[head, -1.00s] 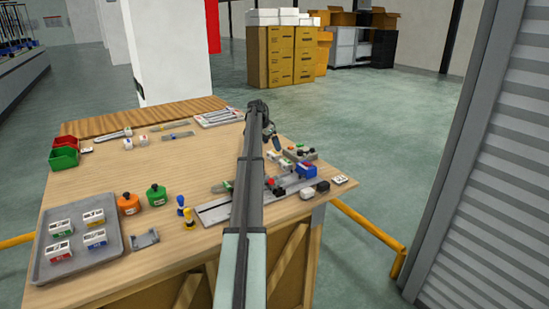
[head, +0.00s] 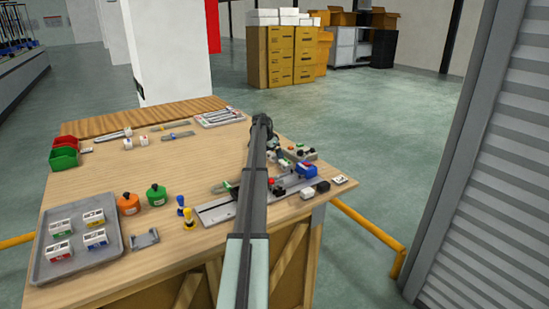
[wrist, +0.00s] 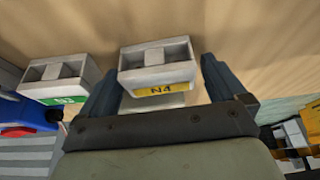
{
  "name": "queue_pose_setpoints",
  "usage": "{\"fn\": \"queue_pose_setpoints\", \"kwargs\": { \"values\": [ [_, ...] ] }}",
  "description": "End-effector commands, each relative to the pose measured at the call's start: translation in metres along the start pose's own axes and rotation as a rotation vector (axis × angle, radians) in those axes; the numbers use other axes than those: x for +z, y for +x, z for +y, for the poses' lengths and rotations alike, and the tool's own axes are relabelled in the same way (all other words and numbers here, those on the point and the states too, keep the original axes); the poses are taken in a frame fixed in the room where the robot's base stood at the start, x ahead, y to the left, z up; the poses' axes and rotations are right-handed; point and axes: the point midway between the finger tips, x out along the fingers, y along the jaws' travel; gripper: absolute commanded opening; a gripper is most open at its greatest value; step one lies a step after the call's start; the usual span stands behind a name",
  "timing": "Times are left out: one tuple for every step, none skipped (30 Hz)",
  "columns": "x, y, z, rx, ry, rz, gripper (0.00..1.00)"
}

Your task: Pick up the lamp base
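No part is marked as a lamp base, and I cannot tell for sure which object it is. In the wrist view a grey-white block with a yellow N4 label (wrist: 157,65) lies between the fingers of my gripper (wrist: 162,68). The fingers are apart, one on each side of it; whether they touch it I cannot tell. A similar block with a green N3 label (wrist: 62,80) stands to its left. In the head view my arm hides most of the gripper. A rounded orange vessel (head: 129,204) and a green one (head: 156,195) stand on the table's left half.
A blue box (head: 307,171) is close to the gripper; it also shows in the wrist view (wrist: 28,112). A long grey rail (head: 215,213) lies in front. A grey tray (head: 112,248) with several labelled blocks is at the left. The wooden table's (head: 100,182) middle is fairly clear.

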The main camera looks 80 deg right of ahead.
Motion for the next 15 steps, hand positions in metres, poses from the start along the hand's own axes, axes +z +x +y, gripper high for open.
{"fn": "queue_pose_setpoints", "kwargs": {
  "values": [
    [0.0,-0.0002,0.0,0.0,0.0,0.0,0.92],
    [0.0001,-0.0002,-0.0001,0.0,0.0,0.0,0.89],
    [0.0001,-0.0003,-0.0001,0.0,0.0,0.0,0.86],
    [0.0001,-0.0003,-0.0001,0.0,0.0,0.0,0.83],
    [0.0001,-0.0003,-0.0001,0.0,0.0,0.0,0.8],
    [0.0001,-0.0003,-0.0001,0.0,0.0,0.0,0.76],
    [0.0001,-0.0004,-0.0001,0.0,0.0,0.0,0.73],
    [0.0001,-0.0004,-0.0001,0.0,0.0,0.0,0.7],
    [0.0001,-0.0004,-0.0001,0.0,0.0,0.0,0.67],
    [0.0001,-0.0004,-0.0001,0.0,0.0,0.0,0.64],
    [0.0001,-0.0004,-0.0002,0.0,0.0,0.0,0.61],
    [0.0001,-0.0004,-0.0002,0.0,0.0,0.0,0.57],
    [0.0001,-0.0005,-0.0002,0.0,0.0,0.0,0.54],
    [0.0001,-0.0005,-0.0002,0.0,0.0,0.0,0.51],
    [0.0001,-0.0005,-0.0002,0.0,0.0,0.0,0.47]
  ]
}}
